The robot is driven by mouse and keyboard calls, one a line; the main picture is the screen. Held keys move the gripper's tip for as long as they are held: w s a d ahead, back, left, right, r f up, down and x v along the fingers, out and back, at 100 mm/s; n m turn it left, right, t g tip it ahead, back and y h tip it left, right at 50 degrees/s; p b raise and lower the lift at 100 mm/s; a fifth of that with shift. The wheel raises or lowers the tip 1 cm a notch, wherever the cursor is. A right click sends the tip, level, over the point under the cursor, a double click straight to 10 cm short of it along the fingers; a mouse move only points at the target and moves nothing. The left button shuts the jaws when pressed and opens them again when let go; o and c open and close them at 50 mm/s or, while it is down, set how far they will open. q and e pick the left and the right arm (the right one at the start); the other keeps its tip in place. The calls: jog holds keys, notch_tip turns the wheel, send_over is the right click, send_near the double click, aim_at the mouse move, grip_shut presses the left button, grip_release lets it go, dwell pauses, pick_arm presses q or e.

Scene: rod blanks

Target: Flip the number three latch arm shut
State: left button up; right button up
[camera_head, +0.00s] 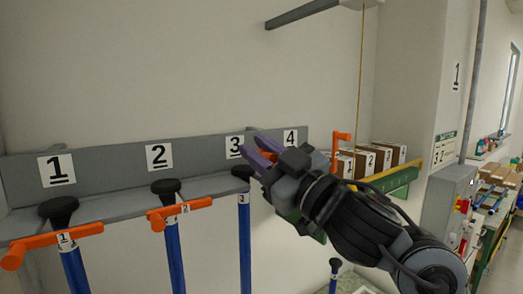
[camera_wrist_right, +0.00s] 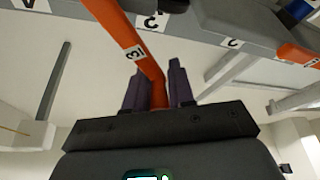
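The number three latch arm, an orange bar labelled 3 (camera_wrist_right: 134,52), runs down between my right gripper's fingers in the right wrist view. My right gripper (camera_head: 258,150) is at the rack's number 3 place in the head view and hides most of that arm. My left gripper is not in view.
Orange latch arms 1 (camera_head: 55,243) and 2 (camera_head: 181,213) lie across their blue rods on the grey rack (camera_head: 110,172). An orange upright piece (camera_head: 341,138) stands right of my gripper. Numbered brown boxes (camera_head: 366,160) sit on a green shelf behind my right arm.

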jog(key=shift+o, duration=1.4)
jog(key=shift+d, duration=0.1)
jog(key=b+v, duration=0.3)
jog(key=v, duration=0.7)
jog(key=shift+s+d, duration=0.2)
jog(key=shift+s, duration=0.1)
jog(key=shift+f, duration=0.1)
